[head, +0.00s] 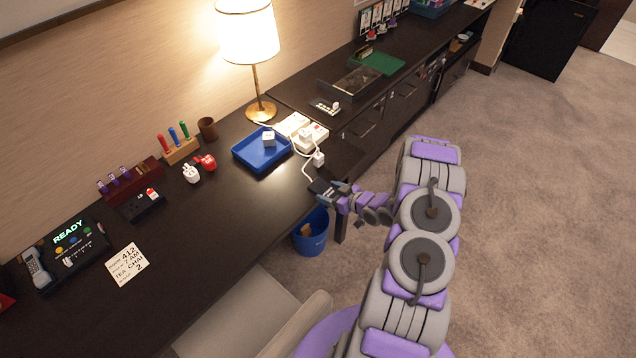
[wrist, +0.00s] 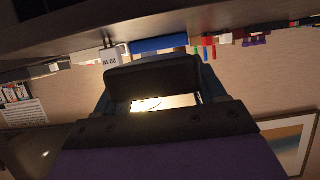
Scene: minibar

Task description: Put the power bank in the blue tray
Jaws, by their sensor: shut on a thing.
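The blue tray (head: 245,156) lies on the dark counter near the lamp, with a white cube-shaped plug (head: 268,139) in it. My gripper (head: 326,187) is just off the counter's front edge, to the right of and nearer than the tray. It is shut on a dark, flat block, which looks like the power bank (head: 321,186). In the wrist view the dark block (wrist: 152,76) sits across the jaws, and the tray's blue edge (wrist: 158,45) shows behind it. A white cable reaches from the plugs on the counter to near the block; whether it is attached is unclear.
White plugs (head: 318,159) and a white power strip (head: 312,134) lie right of the tray. The lamp (head: 261,108) stands behind it. Red and white plugs (head: 205,162) are to its left. A blue bin (head: 311,232) stands on the floor below my gripper.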

